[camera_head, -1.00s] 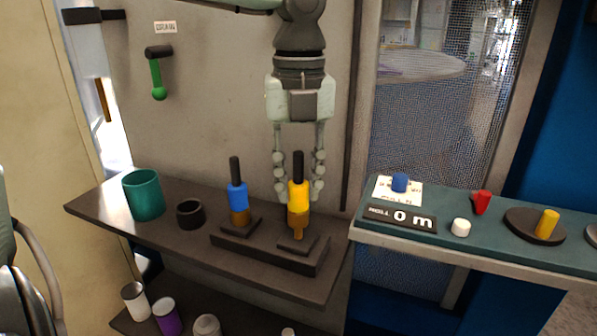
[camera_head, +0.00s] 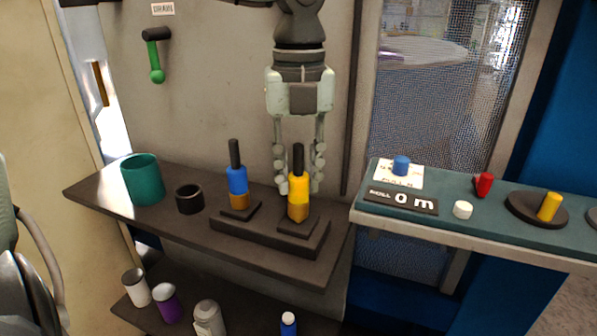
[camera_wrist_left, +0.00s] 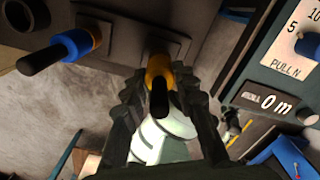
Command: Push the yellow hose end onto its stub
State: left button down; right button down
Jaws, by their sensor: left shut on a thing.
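The yellow hose end (camera_head: 299,188), with a black hose rising from its top and a brown-orange lower part, stands upright at the right square base (camera_head: 298,228) of a dark block. The stub beneath it is hidden. My left gripper (camera_head: 299,187) points down and is shut on the yellow hose end; its fingers lie on both sides of it. In the left wrist view the yellow hose end (camera_wrist_left: 158,68) lies between the fingertips, partly covered by its black hose. My right gripper is not in view.
A blue hose end (camera_head: 237,181) stands on the left base of the block (camera_head: 262,240), close by. A teal cup (camera_head: 142,182) and a dark ring (camera_head: 189,200) stand left on the shelf. A teal counter (camera_head: 447,178) with buttons and knobs is at right.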

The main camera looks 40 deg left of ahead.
pick_arm(q)
jog(key=shift+b, duration=0.95)
dwell(1.6)
jog(key=shift+f+b, duration=0.65)
jog(key=shift+b, duration=0.1)
jog(key=c, duration=1.1)
grip_release()
jog(key=shift+c, duration=0.2)
jog(key=shift+r, duration=0.1)
notch_tip(320, 180, up, 12)
